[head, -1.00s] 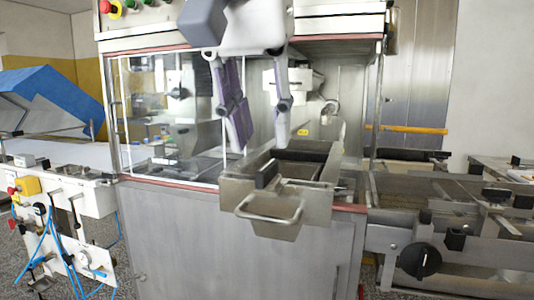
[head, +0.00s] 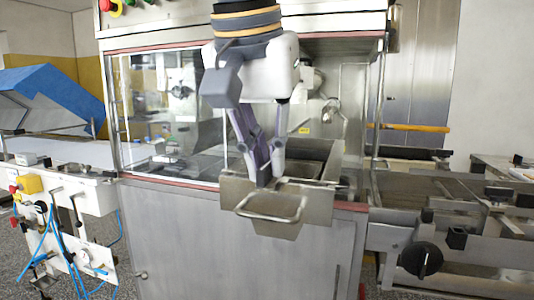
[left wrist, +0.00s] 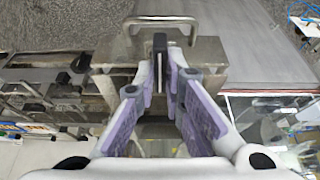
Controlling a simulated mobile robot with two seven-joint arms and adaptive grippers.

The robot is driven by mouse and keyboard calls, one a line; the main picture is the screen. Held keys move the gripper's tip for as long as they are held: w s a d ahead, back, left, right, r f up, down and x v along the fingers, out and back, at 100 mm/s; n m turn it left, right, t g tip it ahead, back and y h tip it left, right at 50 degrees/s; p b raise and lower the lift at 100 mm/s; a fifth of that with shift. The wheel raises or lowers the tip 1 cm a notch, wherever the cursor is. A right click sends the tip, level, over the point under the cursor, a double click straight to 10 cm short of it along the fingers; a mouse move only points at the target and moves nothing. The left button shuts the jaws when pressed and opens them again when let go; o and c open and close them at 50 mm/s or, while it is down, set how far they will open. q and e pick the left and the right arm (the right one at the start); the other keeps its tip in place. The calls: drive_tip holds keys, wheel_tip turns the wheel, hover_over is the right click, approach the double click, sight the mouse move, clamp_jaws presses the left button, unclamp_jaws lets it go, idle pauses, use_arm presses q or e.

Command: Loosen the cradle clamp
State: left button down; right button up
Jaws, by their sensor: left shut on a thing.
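The steel cradle (head: 315,200), an open box with a bar handle (head: 268,212) on its front, juts from the machine opening. A black upright piece, which looks like the cradle clamp (left wrist: 160,45), stands at the cradle's handle end in the left wrist view. My left gripper (head: 265,182) points down into the cradle just behind its front wall. Its purple-padded fingers also show in the left wrist view (left wrist: 160,72), on either side of the black piece and shut on it. In the head view the fingers mostly hide this piece. My right gripper is not in view.
Glass panels (head: 165,115) and the frame of the steel machine stand close around the arm. A conveyor with a black knob (head: 421,259) is at the right. A white-topped unit with blue hoses (head: 62,240) is at the left.

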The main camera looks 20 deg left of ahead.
use_arm(q)
drive_tip(key=shift+n, duration=0.3)
drive_tip(key=n+y, duration=0.1)
drive_tip(key=n, duration=0.1)
drive_tip(key=n+y, duration=0.1)
drive_tip(key=n, duration=0.1)
drive_tip(key=shift+d+n+g, duration=0.15)
drive_tip(key=shift+n+g, duration=0.15)
drive_tip(key=n+y, duration=0.1)
drive_tip(key=n, duration=0.1)
drive_tip(key=n+g, duration=0.1)
drive_tip(key=n, duration=0.2)
drive_tip(key=shift+w+d+n+y, duration=0.1)
drive_tip(key=shift+n+y, duration=0.2)
drive_tip(key=shift+y, duration=0.1)
drive_tip(key=n+g, duration=0.1)
drive_tip(key=n, duration=0.2)
drive_tip(key=shift+w+y, duration=0.1)
drive_tip(key=shift+y, duration=0.3)
drive_tip(key=shift+n+g, duration=0.8)
drive_tip(key=shift+n, duration=1.1)
drive_tip(key=c, duration=1.7)
unclamp_jaws()
